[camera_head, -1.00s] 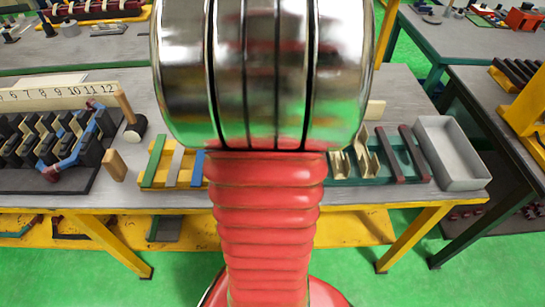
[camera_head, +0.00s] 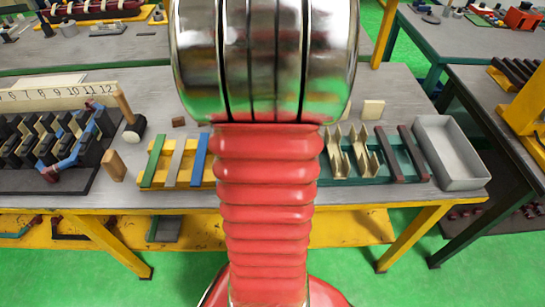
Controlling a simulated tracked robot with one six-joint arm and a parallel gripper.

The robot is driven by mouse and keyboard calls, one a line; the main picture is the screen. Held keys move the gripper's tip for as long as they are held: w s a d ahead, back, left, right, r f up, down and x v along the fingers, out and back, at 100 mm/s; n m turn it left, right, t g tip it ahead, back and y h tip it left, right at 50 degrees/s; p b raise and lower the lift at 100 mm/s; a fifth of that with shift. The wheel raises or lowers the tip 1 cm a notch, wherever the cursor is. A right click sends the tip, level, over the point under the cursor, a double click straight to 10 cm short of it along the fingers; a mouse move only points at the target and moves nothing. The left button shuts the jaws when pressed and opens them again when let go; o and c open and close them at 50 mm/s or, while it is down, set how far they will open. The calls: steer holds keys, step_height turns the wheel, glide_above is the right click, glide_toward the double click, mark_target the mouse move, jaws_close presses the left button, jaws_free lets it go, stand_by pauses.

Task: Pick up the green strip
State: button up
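The green strip (camera_head: 154,162) lies on a yellow holder (camera_head: 183,182) on the workbench, left of my arm. It is the leftmost of three strips there, beside a grey strip (camera_head: 174,162) and a blue strip (camera_head: 199,160). My arm, with a shiny metal joint and a red ribbed sleeve, fills the middle of the view. My gripper does not show; the arm hides the bench behind it.
A mallet (camera_head: 131,125) and a wooden block (camera_head: 115,166) stand left of the strips, near the numbered stator (camera_head: 50,140). A teal tray (camera_head: 395,177) with brass pieces and dark red bars, and a grey bin (camera_head: 452,155), are at the right.

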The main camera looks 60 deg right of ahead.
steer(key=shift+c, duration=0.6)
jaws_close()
